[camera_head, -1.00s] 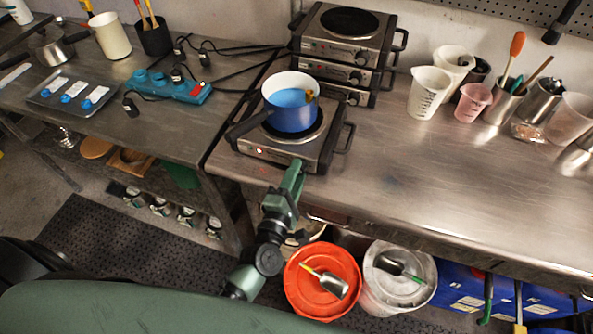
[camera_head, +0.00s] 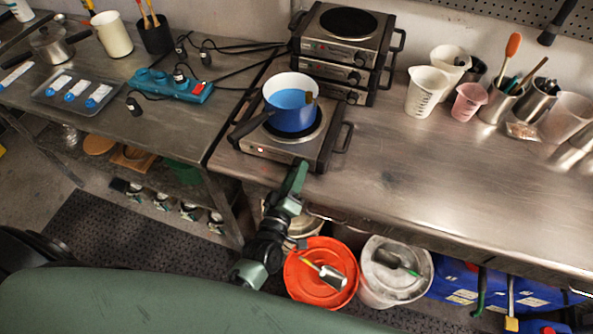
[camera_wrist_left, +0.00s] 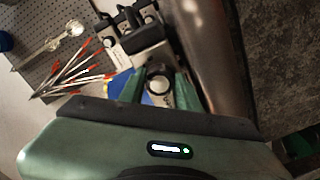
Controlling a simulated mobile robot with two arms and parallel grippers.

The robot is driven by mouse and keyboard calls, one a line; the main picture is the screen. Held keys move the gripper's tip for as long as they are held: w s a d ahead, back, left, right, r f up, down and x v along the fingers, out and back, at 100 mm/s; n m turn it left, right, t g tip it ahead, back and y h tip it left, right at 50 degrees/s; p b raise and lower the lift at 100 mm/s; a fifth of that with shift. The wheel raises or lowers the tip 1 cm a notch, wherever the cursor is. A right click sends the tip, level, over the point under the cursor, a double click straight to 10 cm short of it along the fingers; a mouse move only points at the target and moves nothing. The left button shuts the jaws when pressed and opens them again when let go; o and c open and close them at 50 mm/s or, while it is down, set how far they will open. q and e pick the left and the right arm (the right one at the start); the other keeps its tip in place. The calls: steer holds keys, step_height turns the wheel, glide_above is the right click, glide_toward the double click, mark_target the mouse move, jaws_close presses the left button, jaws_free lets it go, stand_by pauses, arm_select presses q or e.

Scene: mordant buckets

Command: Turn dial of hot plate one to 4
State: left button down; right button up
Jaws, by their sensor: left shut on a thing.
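The front hot plate (camera_head: 328,138) stands on the steel bench near its left front corner, with a small red light lit on its front panel. A blue pot (camera_head: 291,112) with blue liquid sits on its burner. My left gripper (camera_head: 299,170) is at the right part of that front panel and hides the dial in the head view. In the left wrist view the round dial (camera_wrist_left: 158,83) lies between the two green fingers of my left gripper (camera_wrist_left: 160,90), which is shut on it. The dial's numbers are too small to read. My right gripper is not in view.
Stacked hot plates (camera_head: 346,45) stand behind the pot. Cups and tool pots (camera_head: 422,92) are at the back right. A blue power strip (camera_head: 170,86) lies on the left table. The bench middle is clear.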

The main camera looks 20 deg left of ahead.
arm_select(q)
steer(key=shift+m, duration=0.6)
steer(key=shift+f, duration=0.1)
steer(key=c, duration=1)
jaws_free()
steer(key=shift+s, duration=0.1)
steer(key=s+b, duration=0.1)
steer(key=s, duration=0.6)
steer(key=shift+s+a+b, duration=0.15)
steer(key=shift+s+b, duration=0.2)
steer(key=shift+s, duration=0.05)
